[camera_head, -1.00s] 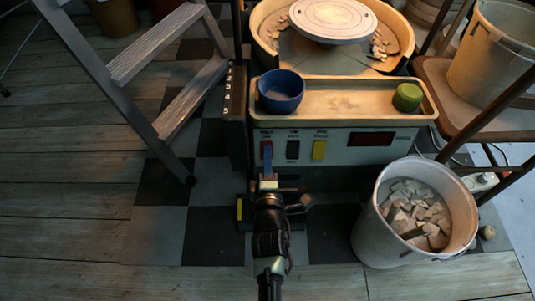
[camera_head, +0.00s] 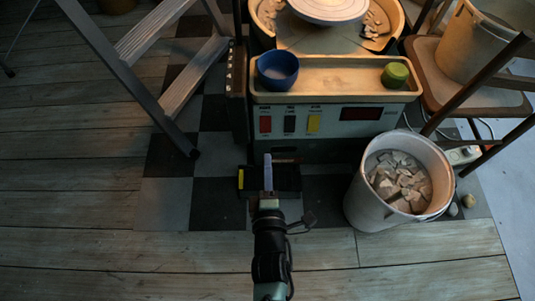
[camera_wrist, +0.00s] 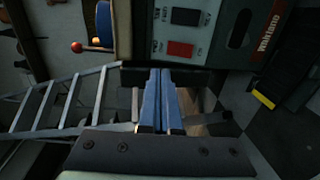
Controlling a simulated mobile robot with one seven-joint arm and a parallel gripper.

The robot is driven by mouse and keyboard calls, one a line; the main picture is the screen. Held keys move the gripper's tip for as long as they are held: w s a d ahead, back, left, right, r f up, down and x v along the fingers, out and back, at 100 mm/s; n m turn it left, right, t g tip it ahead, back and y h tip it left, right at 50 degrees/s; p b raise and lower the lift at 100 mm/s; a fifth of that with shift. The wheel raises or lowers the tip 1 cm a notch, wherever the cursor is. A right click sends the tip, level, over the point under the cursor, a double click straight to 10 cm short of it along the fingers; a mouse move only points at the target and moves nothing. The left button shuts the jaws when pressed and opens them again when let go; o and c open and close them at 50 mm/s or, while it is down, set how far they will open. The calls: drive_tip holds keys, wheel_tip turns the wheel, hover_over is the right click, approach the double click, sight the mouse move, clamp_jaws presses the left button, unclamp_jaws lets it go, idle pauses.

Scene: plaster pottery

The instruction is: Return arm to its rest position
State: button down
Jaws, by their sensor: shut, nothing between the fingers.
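My gripper (camera_head: 268,172) is in front of the pottery wheel's control panel, over the checkered floor, with its thin blue fingers together and nothing between them. The fingers also show in the wrist view (camera_wrist: 158,100), side by side and pointing toward the machine. My arm reaches up from the bottom edge of the head view. The panel (camera_head: 340,121) carries a red switch (camera_head: 265,124), a black switch (camera_head: 289,123) and a yellow switch (camera_head: 313,123). My fingers are apart from these switches in the head view.
A tray (camera_head: 335,91) above the panel holds a blue bowl (camera_head: 278,69) and a green object (camera_head: 395,74). A bucket of broken pieces (camera_head: 352,197) stands right of my arm. A stepladder (camera_head: 130,83) stands at the left. The wooden floor at lower left is clear.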

idle(0.5)
drive_tip(key=w+d+r+m+t+h+p, duration=0.1)
drive_tip(key=w+r+m+t+p, duration=0.15)
drive_tip(key=r, duration=1.25)
drive_tip(key=w+r+m+t+p, duration=0.1)
drive_tip(key=w+r+m+p, duration=0.25)
drive_tip(key=r, duration=1.15)
drive_tip(key=w+d+r+m+t+h+p, duration=0.15)
drive_tip(key=w+r+m, duration=0.25)
drive_tip(key=r, duration=1)
drive_tip(key=s+a+r+m+t+y+p, duration=0.1)
drive_tip(key=s+r+m+t+p, duration=0.3)
drive_tip(key=r, duration=0.8)
drive_tip(key=s+a+r+m+y+p, duration=0.15)
drive_tip(key=s+r, duration=0.45)
drive_tip(key=r, duration=0.6)
drive_tip(key=s+a+r+m+t+p, duration=0.1)
drive_tip(key=s+r+m+t+p, duration=0.3)
drive_tip(key=r, duration=0.8)
wheel_tip(320, 180, up, 37)
drive_tip(key=s+n+g+p, duration=0.1)
drive_tip(key=g+p, duration=0.1)
drive_tip(key=p, duration=3.4)
